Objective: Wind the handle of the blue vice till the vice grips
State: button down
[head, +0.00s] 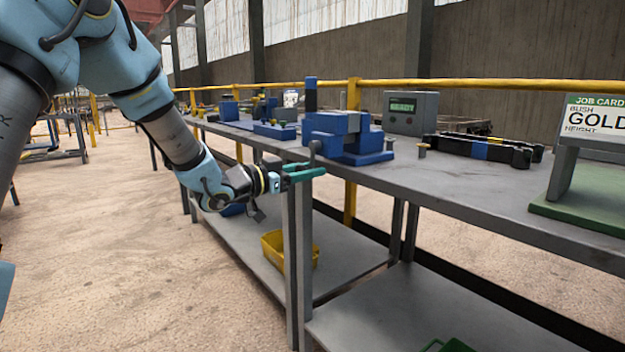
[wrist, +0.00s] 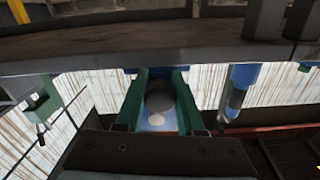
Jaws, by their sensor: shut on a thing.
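The blue vice (head: 345,135) stands on the grey workbench near its front edge, with a grey block showing at its top. Its grey handle (head: 314,150) is at the front, by the bench edge. My gripper (head: 312,172) has green fingers and reaches in from the left, just below the bench top. In the wrist view the fingers (wrist: 158,88) stand on either side of a round grey end of the handle (wrist: 159,98), with blue behind it. The fingers are shut on the handle. Whether the vice jaws touch anything cannot be told.
A grey box with a green lit display (head: 403,112) stands behind the vice. Black bars (head: 480,148) and a job card stand (head: 590,150) are to the right. A yellow bin (head: 285,250) sits on the lower shelf. Floor at the left is clear.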

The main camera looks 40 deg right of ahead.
jog(key=shift+w+a+m+b, duration=0.15)
jog(key=shift+w+m+b, duration=0.2)
jog(key=shift+w+m, duration=0.2)
jog(key=shift+r, duration=0.15)
jog(key=c, duration=0.9)
grip_release()
jog(key=o, duration=0.3)
jog(key=shift+s, duration=0.1)
jog(key=shift+o, duration=0.2)
jog(key=a, duration=1)
jog(key=shift+w+a+p, duration=0.3)
jog(key=shift+a, duration=0.05)
